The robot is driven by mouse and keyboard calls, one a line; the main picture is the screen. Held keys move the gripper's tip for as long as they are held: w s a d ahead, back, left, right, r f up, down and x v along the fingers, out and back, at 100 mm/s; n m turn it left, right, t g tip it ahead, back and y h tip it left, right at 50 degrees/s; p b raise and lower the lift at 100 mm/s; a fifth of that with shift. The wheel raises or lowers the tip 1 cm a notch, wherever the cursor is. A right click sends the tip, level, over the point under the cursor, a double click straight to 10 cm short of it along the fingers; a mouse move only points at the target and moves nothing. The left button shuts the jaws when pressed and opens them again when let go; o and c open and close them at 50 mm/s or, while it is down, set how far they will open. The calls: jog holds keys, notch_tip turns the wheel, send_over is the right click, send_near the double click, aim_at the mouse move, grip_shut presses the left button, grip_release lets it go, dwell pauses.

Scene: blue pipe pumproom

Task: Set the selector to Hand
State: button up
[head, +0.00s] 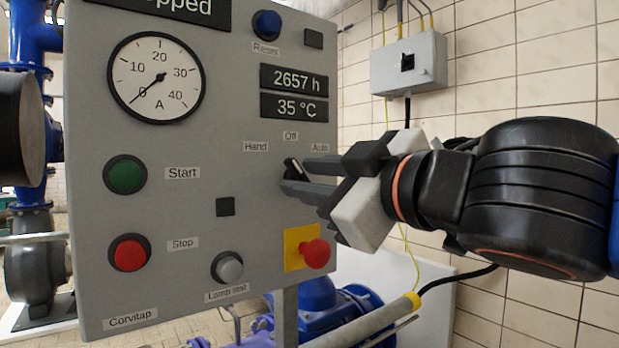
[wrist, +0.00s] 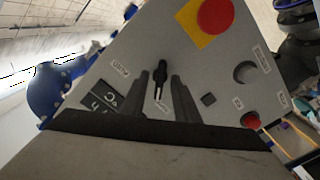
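The selector (head: 293,168) is a black knob with a white mark on the grey panel. The labels Hand (head: 256,146), Off (head: 291,135) and Auto (head: 320,147) sit around it. In the wrist view the mark on the selector (wrist: 160,78) points roughly at the Off label (wrist: 162,106); the Hand label is not visible there. My gripper (head: 292,175) reaches in from the right, its fingers at the knob. In the wrist view my gripper (wrist: 161,90) has one finger on each side of the knob, with gaps showing. Whether the fingertips touch the panel is unclear.
The red emergency button (head: 315,253) on its yellow plate sticks out just below my gripper. The green Start button (head: 126,175), red Stop button (head: 129,252) and grey lamp test button (head: 228,267) are farther left. A grey box (head: 408,62) hangs on the tiled wall behind.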

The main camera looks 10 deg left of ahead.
jog(key=shift+c, duration=0.7)
grip_shut()
jog(key=shift+n, duration=0.5)
jog(key=shift+o, duration=0.7)
grip_release()
